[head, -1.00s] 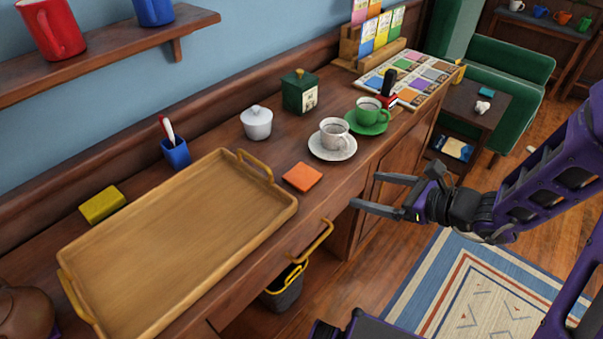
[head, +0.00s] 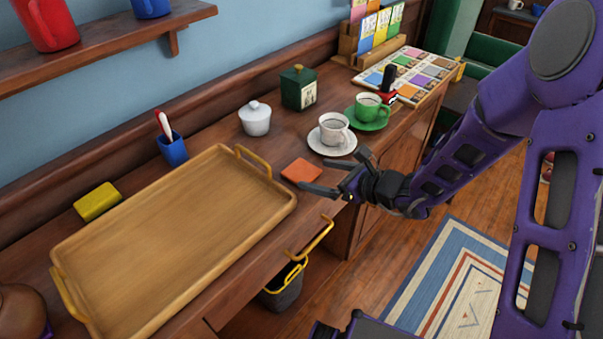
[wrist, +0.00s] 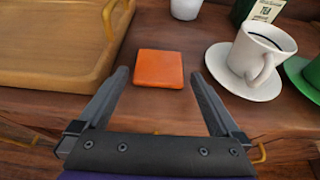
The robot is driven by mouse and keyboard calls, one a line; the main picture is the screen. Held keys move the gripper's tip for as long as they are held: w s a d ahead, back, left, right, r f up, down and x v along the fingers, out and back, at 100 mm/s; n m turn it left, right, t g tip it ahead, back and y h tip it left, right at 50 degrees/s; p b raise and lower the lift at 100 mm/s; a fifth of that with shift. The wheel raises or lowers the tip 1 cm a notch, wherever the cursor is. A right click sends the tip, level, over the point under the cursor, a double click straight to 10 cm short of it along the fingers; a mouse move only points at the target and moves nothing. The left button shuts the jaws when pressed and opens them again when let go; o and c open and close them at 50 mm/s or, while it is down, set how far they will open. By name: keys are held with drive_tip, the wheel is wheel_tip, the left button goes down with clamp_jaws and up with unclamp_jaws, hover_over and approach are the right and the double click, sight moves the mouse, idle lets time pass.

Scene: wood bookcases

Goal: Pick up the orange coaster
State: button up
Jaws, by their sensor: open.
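The orange coaster (head: 301,170) lies flat on the wooden counter near its front edge, between the tray and the white cup's saucer. In the wrist view the coaster (wrist: 159,69) is a rounded square just beyond the fingertips, roughly centred between them. My gripper (head: 338,172) is open and empty at the counter's front edge, close to the coaster's right side. In the wrist view its two fingers (wrist: 159,76) are spread wider than the coaster. The coaster appears fully visible and apart from the fingers.
A wooden tray (head: 64,243) with yellow handles stands left of the coaster. A white cup (head: 334,130) on a saucer (head: 332,149) is close on the right, near my right finger in the wrist view. Behind are a white lidded pot (head: 255,119) and a green tea tin (head: 298,89).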

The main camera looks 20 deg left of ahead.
sight(301, 171)
drive_tip(key=x, duration=0.4)
drive_tip(key=shift+d, duration=0.1)
drive_tip(key=c, duration=1.1)
drive_tip(key=shift+r, duration=0.1)
